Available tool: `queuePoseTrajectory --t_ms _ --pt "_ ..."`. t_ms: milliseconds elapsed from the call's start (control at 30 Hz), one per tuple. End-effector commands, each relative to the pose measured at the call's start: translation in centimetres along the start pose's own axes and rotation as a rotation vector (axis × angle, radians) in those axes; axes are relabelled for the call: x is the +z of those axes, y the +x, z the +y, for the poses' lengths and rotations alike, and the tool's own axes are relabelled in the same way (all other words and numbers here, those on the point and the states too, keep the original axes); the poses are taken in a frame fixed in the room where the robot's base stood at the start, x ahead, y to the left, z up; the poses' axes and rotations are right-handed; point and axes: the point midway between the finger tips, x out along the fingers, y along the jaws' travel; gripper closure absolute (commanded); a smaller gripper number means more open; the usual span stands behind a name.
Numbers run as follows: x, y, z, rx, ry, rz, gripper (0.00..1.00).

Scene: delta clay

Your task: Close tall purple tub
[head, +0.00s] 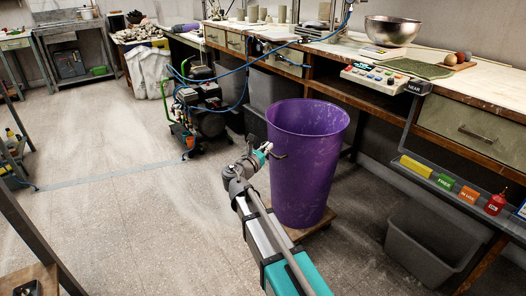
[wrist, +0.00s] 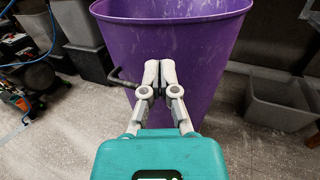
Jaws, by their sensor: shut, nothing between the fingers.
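The tall purple tub (head: 308,165) stands upright on a low wooden base (head: 313,229) on the floor. Its top looks open, with the inner wall showing; I see no lid. Its scuffed wall fills the upper middle of the wrist view (wrist: 212,50). A dark bent handle (wrist: 122,78) shows on the left of the tub in the wrist view. My gripper (head: 267,149) is at the tub's left side, below the rim. In the wrist view my gripper (wrist: 159,66) is shut and empty, just right of the handle. I cannot tell whether it touches the wall.
A workbench (head: 395,62) with drawers runs behind the tub. A grey bin (head: 433,232) stands under it at right. A compressor (head: 202,112) with blue hose stands behind at left. Open floor (head: 110,180) lies to the left.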

Motion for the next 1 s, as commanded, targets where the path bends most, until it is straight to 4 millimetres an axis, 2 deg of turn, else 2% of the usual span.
queuePoseTrajectory --t_ms 33,200,500,700,1000 --pt "0.0 1.1 0.1 -0.003 0.0 0.0 1.0" --pt "0.0 3.7 0.1 -0.003 0.0 0.0 1.0" --pt "0.0 7.7 0.1 -0.001 0.0 0.0 1.0" --pt "0.0 9.2 0.1 -0.001 0.0 0.0 1.0" --pt "0.0 9.4 0.1 0.001 0.0 0.0 1.0"
